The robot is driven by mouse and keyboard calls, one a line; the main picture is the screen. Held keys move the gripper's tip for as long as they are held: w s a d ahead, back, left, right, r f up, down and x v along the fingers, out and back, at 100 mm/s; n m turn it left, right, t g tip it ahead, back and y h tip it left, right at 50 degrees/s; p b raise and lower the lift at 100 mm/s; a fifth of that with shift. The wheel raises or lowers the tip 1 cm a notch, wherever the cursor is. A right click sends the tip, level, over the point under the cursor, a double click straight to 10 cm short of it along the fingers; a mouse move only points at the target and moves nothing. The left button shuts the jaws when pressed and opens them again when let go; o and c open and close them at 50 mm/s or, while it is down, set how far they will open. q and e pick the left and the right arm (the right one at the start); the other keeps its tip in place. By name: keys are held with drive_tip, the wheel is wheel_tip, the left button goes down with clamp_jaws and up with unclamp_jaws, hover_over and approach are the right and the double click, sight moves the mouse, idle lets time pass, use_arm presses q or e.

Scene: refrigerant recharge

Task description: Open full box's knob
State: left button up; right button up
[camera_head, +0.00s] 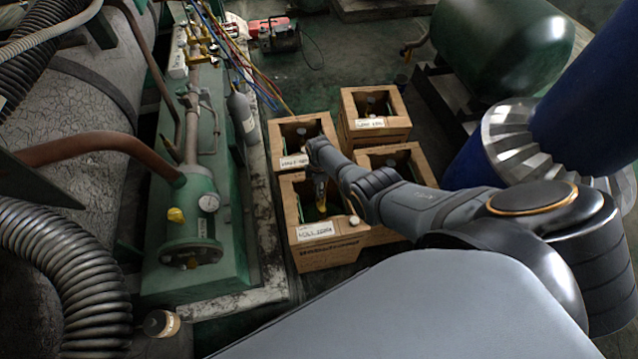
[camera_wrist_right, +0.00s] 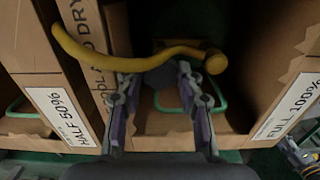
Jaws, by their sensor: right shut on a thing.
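The full box (camera_head: 327,254) is the front left one of the wooden boxes in the head view, and its white label (camera_head: 315,229) faces the front. In the right wrist view a label reading FULL 100% (camera_wrist_right: 291,103) is at the right. My right gripper (camera_head: 320,192) reaches down into this box from the right. In the wrist view its two fingers (camera_wrist_right: 155,88) sit on either side of a dark grey knob (camera_wrist_right: 157,76), shut on it. A yellow hose (camera_wrist_right: 130,64) runs just beyond the fingertips. My left gripper is not in view.
Other boxes with cylinders (camera_head: 375,118) stand close behind and beside. The green machine (camera_head: 200,235) with a gauge (camera_head: 208,202) stands left. A loose grey cylinder (camera_head: 241,115) stands beside it.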

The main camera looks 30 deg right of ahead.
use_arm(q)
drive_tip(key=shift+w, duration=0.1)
use_arm(e)
drive_tip(key=o, duration=0.8)
drive_tip(key=shift+o, duration=0.4)
drive_tip(key=shift+r, duration=0.2)
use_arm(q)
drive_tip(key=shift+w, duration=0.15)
use_arm(e)
wheel_tip(320, 180, up, 12)
drive_tip(key=shift+f, duration=0.2)
